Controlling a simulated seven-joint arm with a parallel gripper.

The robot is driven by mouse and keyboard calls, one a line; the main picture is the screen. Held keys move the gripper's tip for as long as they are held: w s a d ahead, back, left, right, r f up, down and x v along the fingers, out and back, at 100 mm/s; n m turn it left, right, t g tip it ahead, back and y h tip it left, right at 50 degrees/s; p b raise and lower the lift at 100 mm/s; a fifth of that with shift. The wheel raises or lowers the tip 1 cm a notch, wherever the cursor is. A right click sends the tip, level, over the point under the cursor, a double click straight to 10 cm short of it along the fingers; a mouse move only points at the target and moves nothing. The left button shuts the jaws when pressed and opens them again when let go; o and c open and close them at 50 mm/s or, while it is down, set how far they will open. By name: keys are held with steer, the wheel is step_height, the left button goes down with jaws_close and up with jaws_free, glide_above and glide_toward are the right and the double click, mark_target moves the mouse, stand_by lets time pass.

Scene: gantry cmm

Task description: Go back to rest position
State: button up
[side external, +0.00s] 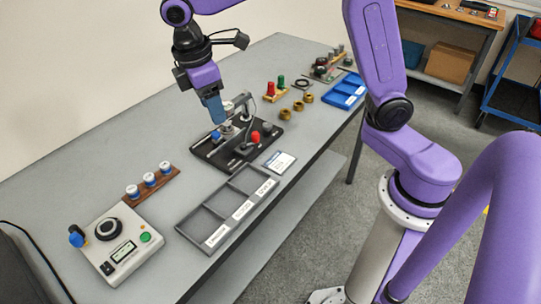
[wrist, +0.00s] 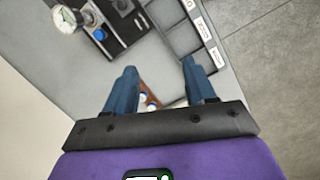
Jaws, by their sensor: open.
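My gripper (side external: 214,113) hangs over the black gauge fixture (side external: 212,155) on the grey bench, with its blue fingers pointing down. In the wrist view, its two blue fingers (wrist: 160,78) are spread wide with nothing held between them. From the side the fingertips overlap the fixture's upper parts, and I cannot tell the exact gap. The fixture has a blue knob (side external: 215,135) and a red knob (side external: 255,137); its dial gauge (wrist: 64,18) shows at the top left of the wrist view.
A three-compartment labelled tray (side external: 187,229) lies along the front edge. A wooden rack (side external: 163,187) holds white-and-blue pieces, near a control box (side external: 112,262). Bare bench lies left of the fixture.

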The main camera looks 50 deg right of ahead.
steer(key=s+d+f+y, duration=0.1)
steer(key=s+d, duration=0.4)
steer(key=s, duration=0.7)
steer(key=s+d+f+y, duration=0.1)
steer(key=s+d+f, duration=0.2)
steer(key=s, duration=1)
steer(key=shift+s+d+f+y, duration=0.15)
steer(key=shift+d+f+y, duration=0.15)
steer(key=shift+d, duration=0.7)
steer(key=shift+c, duration=0.3)
